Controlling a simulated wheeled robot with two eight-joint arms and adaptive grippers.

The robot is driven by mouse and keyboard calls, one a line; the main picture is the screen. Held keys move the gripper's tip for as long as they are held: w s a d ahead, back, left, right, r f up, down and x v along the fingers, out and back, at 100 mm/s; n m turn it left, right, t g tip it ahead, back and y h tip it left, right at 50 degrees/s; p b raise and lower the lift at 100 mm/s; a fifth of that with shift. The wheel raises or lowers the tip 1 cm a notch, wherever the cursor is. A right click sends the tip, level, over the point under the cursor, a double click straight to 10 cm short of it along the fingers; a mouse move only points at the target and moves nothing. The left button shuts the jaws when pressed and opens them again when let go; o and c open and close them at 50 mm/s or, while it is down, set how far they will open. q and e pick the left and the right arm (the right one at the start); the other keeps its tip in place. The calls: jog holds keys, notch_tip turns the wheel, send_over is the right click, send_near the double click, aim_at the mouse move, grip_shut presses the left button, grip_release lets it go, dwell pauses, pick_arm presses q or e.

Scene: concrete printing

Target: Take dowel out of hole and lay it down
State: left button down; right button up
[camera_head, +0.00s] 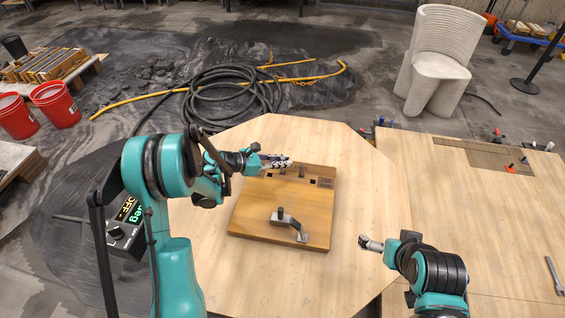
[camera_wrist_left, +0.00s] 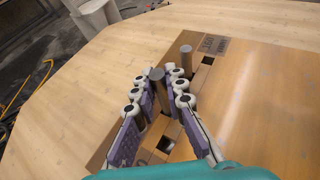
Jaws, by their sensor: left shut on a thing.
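A wooden board (camera_head: 255,215) lies on the pale wooden table, with a row of holes along its far edge. My left gripper (camera_head: 284,161) is over that far edge. In the left wrist view, the left gripper (camera_wrist_left: 158,90) is shut on a grey dowel (camera_wrist_left: 157,84), which stands between its fingertips. The fingers hide the dowel's lower end, so I cannot tell how deep it sits. A second grey dowel (camera_wrist_left: 186,57) stands upright just beyond. A dark square hole (camera_wrist_left: 166,145) shows nearer. My right gripper (camera_head: 370,243) is right of the board, away from it; its opening is too small to judge.
A metal bracket with a dark knob (camera_head: 290,222) is on the board's near part. Bare table (camera_head: 350,190) lies right of the board. A second table (camera_head: 470,220) with small tools adjoins on the right. Hoses (camera_head: 230,92) and red buckets (camera_head: 55,102) are on the floor.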

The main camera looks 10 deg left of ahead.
pick_arm(q)
jog(key=shift+r+p, duration=1.15)
jog(key=shift+r, duration=0.95)
jog(key=shift+r, duration=0.1)
jog(key=shift+r+p, duration=1.9)
jog(key=shift+r, duration=1)
